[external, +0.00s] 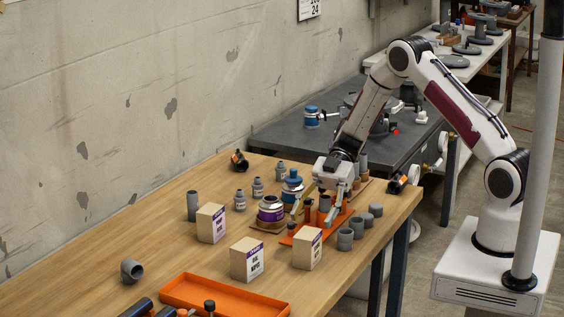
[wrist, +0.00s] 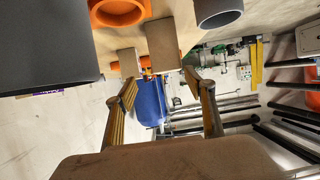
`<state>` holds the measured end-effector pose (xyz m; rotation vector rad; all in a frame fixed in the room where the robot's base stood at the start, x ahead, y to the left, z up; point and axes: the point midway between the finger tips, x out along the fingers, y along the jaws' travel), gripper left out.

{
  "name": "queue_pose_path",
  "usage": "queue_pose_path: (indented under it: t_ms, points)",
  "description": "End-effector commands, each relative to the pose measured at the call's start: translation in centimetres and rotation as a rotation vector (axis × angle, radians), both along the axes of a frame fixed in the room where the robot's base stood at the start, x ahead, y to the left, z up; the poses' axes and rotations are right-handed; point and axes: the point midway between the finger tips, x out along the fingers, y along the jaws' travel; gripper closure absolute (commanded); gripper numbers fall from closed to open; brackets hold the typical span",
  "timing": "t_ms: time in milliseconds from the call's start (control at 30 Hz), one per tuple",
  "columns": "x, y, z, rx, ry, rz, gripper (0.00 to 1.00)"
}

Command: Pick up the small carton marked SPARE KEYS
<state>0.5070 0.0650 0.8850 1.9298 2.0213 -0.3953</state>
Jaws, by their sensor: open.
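Three small cartons with purple markings stand upright on the wooden table in the external view: one at the left (external: 211,223), one in the front middle (external: 247,260), one at the right (external: 307,249). Their print is too small to read surely, so I cannot tell which is marked SPARE KEYS. My gripper (external: 313,212) is open above the orange rack area, behind the right carton and apart from all three. In the wrist view my gripper (wrist: 163,88) shows two spread fingers with nothing held between them.
An orange tray (external: 172,293) lies at the front. Grey fittings (external: 345,239) stand right of the cartons. A purple-banded tin (external: 271,210) and a blue-topped can (external: 292,184) stand close to my gripper. A grey pipe piece (external: 192,206) stands at the left. Bare table lies at far left.

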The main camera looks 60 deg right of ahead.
Motion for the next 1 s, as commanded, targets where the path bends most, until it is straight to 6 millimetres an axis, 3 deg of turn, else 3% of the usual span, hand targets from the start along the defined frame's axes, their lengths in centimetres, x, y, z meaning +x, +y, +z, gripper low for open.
queue_pose_path:
  t_ms: [533, 1000]
  points:
    - [-0.7, 0.5, -0.2, 0.031, 0.022, 0.021, 0.46]
    - [-0.9, 2.8, -1.2, 0.03, 0.02, 0.021, 0.46]
